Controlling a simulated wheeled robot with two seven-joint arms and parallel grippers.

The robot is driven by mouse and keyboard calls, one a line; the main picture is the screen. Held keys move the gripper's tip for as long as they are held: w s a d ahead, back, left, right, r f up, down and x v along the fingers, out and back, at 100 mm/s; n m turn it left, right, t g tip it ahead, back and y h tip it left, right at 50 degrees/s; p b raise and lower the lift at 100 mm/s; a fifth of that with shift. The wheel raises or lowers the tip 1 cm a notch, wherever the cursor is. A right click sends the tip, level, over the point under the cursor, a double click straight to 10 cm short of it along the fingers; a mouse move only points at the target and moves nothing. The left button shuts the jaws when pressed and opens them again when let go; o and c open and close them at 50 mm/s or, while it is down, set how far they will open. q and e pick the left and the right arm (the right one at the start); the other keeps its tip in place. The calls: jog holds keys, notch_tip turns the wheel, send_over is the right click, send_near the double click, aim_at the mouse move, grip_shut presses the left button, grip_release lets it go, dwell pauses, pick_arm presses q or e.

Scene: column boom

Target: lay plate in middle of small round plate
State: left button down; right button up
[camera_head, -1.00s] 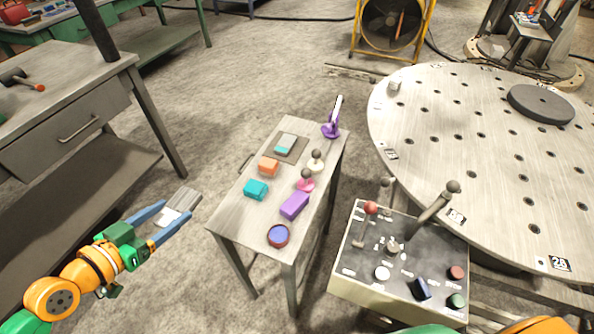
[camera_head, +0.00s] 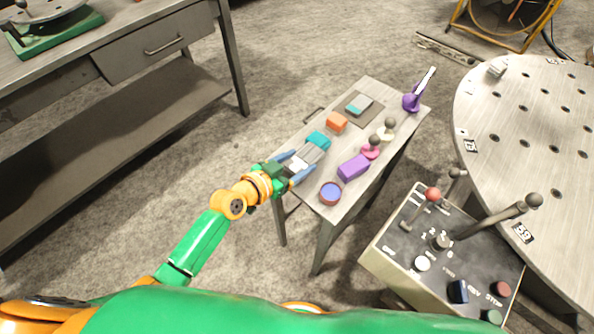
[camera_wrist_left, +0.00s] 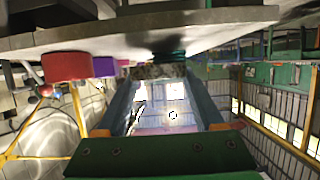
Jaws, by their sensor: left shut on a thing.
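My left gripper (camera_head: 306,160) is shut on a flat grey plate (camera_head: 311,153), holding it at the near left edge of the small table (camera_head: 325,207). Its fingers lie on either side of the plate, and the teal block (camera_head: 318,140) is just past it. In the left wrist view, the speckled plate (camera_wrist_left: 158,70) is between the fingertips. I cannot tell whether it touches the table. My right gripper is out of view.
A control box (camera_head: 440,255) with levers stands right. A workbench (camera_head: 150,60) stands left.

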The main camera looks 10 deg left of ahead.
pick_arm(q)
notch_tip(320, 180, down, 2)
jog(key=shift+f+b, duration=0.25)
jog(key=shift+b, duration=0.25)
jog(key=shift+r+p, duration=0.3)
jog(key=shift+c, duration=2.2)
grip_release()
jog(key=shift+f, duration=0.2)
jog(key=o, duration=0.4)
jog(key=shift+s+r, duration=0.1)
